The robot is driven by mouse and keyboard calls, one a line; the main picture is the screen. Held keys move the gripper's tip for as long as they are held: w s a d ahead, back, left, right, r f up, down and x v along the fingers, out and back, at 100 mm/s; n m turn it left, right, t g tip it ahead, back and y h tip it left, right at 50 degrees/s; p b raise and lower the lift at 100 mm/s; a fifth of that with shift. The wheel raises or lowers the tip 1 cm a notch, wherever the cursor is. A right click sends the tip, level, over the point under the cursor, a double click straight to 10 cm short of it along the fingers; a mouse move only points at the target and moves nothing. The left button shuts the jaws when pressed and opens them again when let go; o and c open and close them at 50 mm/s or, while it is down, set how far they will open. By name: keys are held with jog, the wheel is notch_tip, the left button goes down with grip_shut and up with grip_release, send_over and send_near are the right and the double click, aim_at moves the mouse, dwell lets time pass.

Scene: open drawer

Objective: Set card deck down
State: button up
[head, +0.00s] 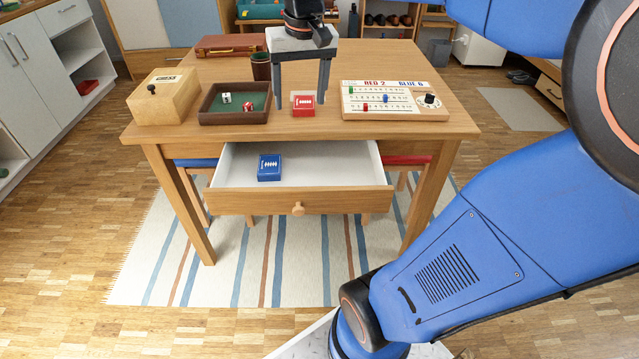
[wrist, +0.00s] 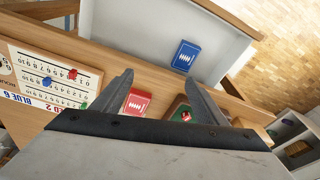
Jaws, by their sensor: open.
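A red card deck (head: 303,105) is on the table near its front edge. It also shows in the wrist view (wrist: 135,102). My gripper (head: 302,96) is open and points down over the table at the red deck, with one finger to each side of it in the head view. No deck is held in the fingers. A blue card deck (head: 269,168) lies in the left half of the open drawer (head: 335,165), and it also shows in the wrist view (wrist: 185,55).
On the table (head: 390,65), a dice tray (head: 205,118) and a wooden box (head: 165,95) stand to the left. A scoreboard (head: 400,113) is to the right. A dice cup (head: 261,66) and a brown case (head: 231,45) are behind. The drawer's right half is clear.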

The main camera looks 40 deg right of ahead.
jog(key=s+a+f+n+t, duration=0.1)
jog(key=s+a+f+n, duration=0.1)
jog(key=s+f, duration=0.4)
jog(key=s+a+f+n+t, duration=0.1)
jog(key=s+a+f, duration=0.3)
jog(key=s, duration=0.6)
jog(key=shift+s+a+f+n+t, duration=0.2)
jog(key=shift+f+n+t, duration=0.15)
jog(key=shift+f, duration=0.5)
jog(key=shift+c, duration=0.4)
